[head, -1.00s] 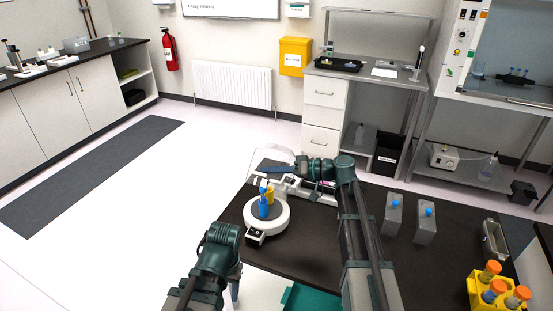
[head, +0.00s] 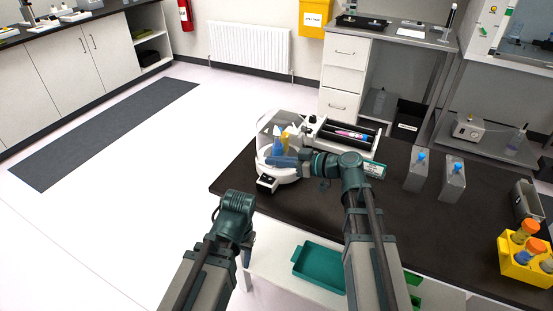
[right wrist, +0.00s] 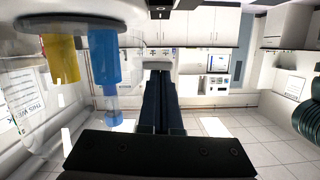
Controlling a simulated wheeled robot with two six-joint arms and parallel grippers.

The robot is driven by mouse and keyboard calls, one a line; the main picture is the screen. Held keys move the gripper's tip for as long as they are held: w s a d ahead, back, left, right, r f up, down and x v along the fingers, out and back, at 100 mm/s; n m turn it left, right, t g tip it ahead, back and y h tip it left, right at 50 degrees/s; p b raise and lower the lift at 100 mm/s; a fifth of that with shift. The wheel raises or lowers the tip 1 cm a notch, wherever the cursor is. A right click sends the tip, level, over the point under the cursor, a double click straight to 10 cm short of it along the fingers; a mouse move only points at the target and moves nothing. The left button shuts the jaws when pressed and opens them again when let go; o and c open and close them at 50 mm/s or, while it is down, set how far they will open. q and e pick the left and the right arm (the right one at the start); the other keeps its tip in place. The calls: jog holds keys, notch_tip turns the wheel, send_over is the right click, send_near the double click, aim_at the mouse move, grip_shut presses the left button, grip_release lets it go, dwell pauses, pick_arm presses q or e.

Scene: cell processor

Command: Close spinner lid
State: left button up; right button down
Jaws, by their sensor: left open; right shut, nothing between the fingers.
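The spinner (head: 266,175) is a small white round device at the dark bench's left end. A blue tube and a yellow tube (head: 284,133) stand in it. Its clear lid (head: 264,126) stands raised at the back and seems tilted; its exact angle is hard to tell. My right gripper (head: 274,160) is shut and empty, across the front of the spinner beside the tubes. In the right wrist view its shut fingers (right wrist: 166,100) point past the blue tube (right wrist: 104,60) and yellow tube (right wrist: 62,58), with clear lid plastic around them. My left gripper (head: 247,245) is open, low in front of the bench.
A white rack (head: 345,135) with a pink-and-blue item stands behind my right wrist. Two grey blocks with blue-capped tubes (head: 420,170) and a yellow tube rack (head: 525,262) are to the right. A teal tray (head: 318,266) lies below the bench edge. Floor on the left is free.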

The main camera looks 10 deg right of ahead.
jog(key=shift+f+b, duration=0.3)
jog(key=shift+f, duration=0.25)
jog(key=shift+s, duration=0.1)
jog(key=shift+a+r+p, duration=0.1)
jog(key=shift+r+p, duration=0.35)
jog(key=shift+p, duration=0.05)
jog(key=s+d+r+p, duration=0.5)
jog(key=d, duration=0.3)
jog(key=shift+d+r, duration=0.2)
jog(key=shift+r, duration=0.1)
